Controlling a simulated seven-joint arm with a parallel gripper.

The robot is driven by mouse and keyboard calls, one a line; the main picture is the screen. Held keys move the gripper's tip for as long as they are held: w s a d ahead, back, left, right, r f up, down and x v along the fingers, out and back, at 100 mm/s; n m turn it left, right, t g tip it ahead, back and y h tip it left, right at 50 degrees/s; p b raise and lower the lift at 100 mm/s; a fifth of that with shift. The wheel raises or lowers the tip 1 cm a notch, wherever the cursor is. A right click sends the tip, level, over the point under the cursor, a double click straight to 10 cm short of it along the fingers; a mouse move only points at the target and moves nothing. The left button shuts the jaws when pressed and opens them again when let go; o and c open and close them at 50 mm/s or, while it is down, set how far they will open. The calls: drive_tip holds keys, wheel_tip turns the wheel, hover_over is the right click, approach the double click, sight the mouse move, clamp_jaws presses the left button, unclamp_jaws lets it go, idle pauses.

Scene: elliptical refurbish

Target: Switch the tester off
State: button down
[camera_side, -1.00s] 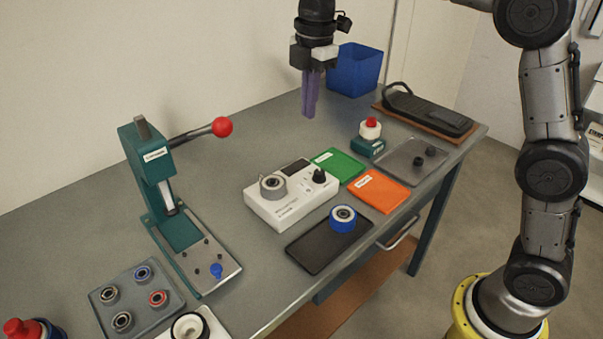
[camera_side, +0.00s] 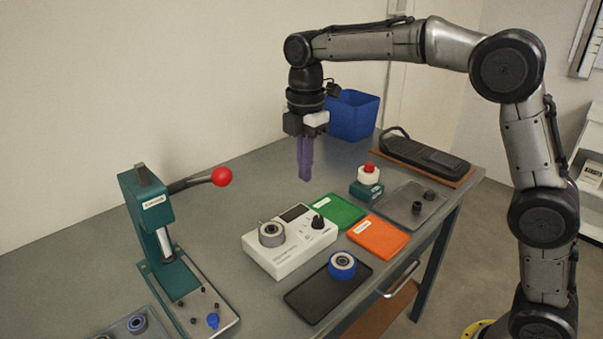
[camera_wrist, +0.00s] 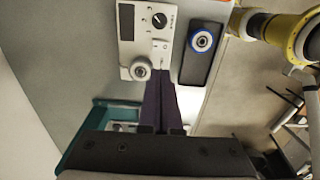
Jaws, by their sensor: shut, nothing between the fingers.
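The tester (camera_side: 282,262) is a white box on the bench, with a dark display (camera_side: 295,212), a black knob (camera_side: 318,222) and a grey bearing-like ring (camera_side: 271,234) on top. In the wrist view the tester (camera_wrist: 127,50) lies ahead of my fingers, with its display (camera_wrist: 126,22), knob (camera_wrist: 160,20) and ring (camera_wrist: 141,69) visible. Small markings near the knob are too small to read. My gripper (camera_side: 305,178) has purple fingers, shut and empty, pointing down above the bench and apart from the tester. The fingers (camera_wrist: 160,83) also show in the wrist view.
A black tray (camera_side: 312,298) with a blue-rimmed bearing (camera_side: 342,265) lies in front of the tester. Green (camera_side: 340,210) and orange (camera_side: 379,238) mats lie to its right. A press (camera_side: 160,215) with a red-knobbed lever (camera_side: 221,176) stands left. A blue bin (camera_side: 352,115) stands behind.

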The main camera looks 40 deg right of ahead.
drive_tip(key=shift+s, duration=0.15)
drive_tip(key=shift+r, duration=0.1)
wheel_tip(320, 180, up, 14)
drive_tip(key=s, duration=0.2)
idle(0.4)
idle(0.5)
